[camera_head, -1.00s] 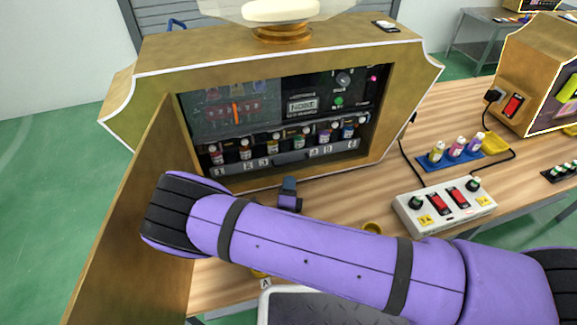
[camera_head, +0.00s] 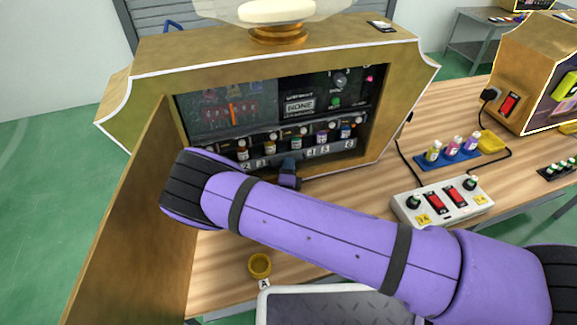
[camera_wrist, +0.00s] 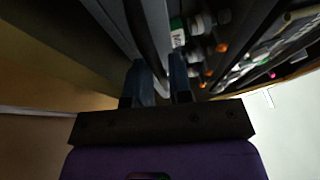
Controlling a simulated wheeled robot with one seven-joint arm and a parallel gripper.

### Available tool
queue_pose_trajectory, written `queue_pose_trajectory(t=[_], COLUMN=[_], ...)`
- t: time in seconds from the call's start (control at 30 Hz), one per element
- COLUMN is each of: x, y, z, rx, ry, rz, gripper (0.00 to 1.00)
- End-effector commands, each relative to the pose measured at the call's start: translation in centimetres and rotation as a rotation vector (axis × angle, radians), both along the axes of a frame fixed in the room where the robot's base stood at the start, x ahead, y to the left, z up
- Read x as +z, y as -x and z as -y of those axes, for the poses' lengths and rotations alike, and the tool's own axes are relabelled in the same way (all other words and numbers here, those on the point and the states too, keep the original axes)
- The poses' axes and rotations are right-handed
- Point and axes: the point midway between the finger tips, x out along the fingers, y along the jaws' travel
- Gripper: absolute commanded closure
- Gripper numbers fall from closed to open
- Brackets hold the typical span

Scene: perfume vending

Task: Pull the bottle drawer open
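The bottle drawer (camera_head: 300,155) is a grey numbered front with a row of small colour-capped bottles behind it, low in the machine's opening. My gripper (camera_head: 288,168) is at the middle of the drawer front, partly hidden by my arm. In the wrist view, the two blue fingers of my gripper (camera_wrist: 160,82) are apart, with a dark strip and a grey strip of the drawer front (camera_wrist: 155,28) running between and past their tips. Whether the fingers touch it I cannot tell.
The machine's wooden door (camera_head: 130,215) stands open at the left. A yellow cup (camera_head: 260,265) is on the table (camera_head: 225,275) in front. A switch box (camera_head: 442,201) and a blue tray of bottles (camera_head: 430,160) are at the right.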

Motion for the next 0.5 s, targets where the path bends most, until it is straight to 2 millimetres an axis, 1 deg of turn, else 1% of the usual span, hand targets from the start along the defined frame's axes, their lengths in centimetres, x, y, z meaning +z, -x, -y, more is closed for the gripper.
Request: queue_pose_trajectory(t=[0.03, 0.07, 0.1, 0.37, 0.5], x=[0.0, 0.0, 0.0, 0.0, -0.1], y=[0.0, 0.0, 0.0, 0.3, 1.5], z=[0.0, 0.0, 0.0, 0.0, 0.3], rx=[0.000, 0.000, 0.000, 0.000, 0.002], ry=[0.000, 0.000, 0.000, 0.000, 0.001], rz=[0.000, 0.000, 0.000, -0.001, -0.003], gripper=[0.91, 0.98, 1.00, 1.00, 1.00])
